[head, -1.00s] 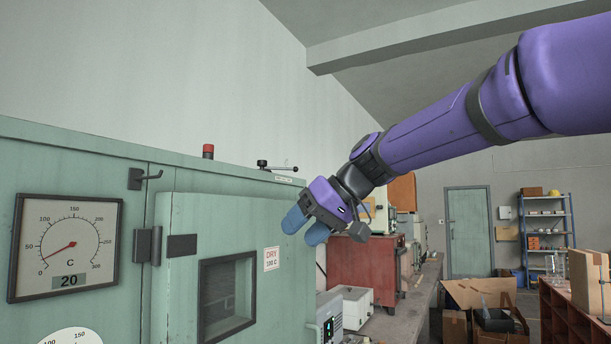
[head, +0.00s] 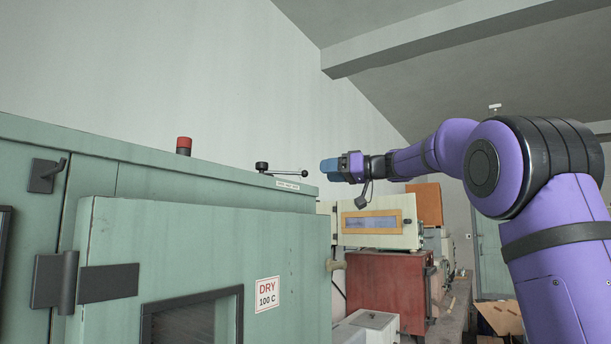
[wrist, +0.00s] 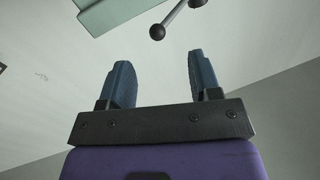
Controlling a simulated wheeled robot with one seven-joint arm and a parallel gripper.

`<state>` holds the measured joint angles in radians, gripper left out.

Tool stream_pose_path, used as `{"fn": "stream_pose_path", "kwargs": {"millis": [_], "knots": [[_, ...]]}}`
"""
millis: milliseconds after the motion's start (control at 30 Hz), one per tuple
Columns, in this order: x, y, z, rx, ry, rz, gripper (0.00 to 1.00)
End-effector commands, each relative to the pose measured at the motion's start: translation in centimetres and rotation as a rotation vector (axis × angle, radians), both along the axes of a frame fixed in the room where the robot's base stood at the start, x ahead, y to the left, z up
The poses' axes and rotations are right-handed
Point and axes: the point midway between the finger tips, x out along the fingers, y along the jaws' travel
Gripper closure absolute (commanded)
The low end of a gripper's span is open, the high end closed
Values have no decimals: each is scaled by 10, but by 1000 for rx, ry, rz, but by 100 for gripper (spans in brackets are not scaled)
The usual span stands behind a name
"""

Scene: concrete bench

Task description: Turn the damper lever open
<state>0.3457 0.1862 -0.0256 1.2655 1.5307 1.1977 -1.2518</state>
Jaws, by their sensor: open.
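The damper lever (head: 284,173) sits on top of the green oven cabinet (head: 205,220). It is a thin metal rod with a dark pivot knob at its left and a small dark ball at its right end. In the wrist view the lever's ball end (wrist: 157,32) and part of its rod show beyond the fingertips. My gripper (head: 325,167) is to the right of the ball end, apart from it, at about the lever's height. In the wrist view my gripper (wrist: 157,75) has its two blue fingers spread, with nothing between them.
A red lamp (head: 184,145) stands on the cabinet top left of the lever. A label plate (head: 288,185) is on the cabinet below the lever. A red cabinet (head: 388,295) and a cream instrument (head: 378,222) stand behind to the right.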

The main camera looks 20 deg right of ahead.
Motion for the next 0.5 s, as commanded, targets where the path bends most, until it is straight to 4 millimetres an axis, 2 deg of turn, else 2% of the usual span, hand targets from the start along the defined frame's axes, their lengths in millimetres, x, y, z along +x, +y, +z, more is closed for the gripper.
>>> {"fn": "stream_pose_path", "kwargs": {"millis": [300,500], "knots": [[38,43,0,-1,1,3,43],[51,57,0,-1,2,1,43]]}}
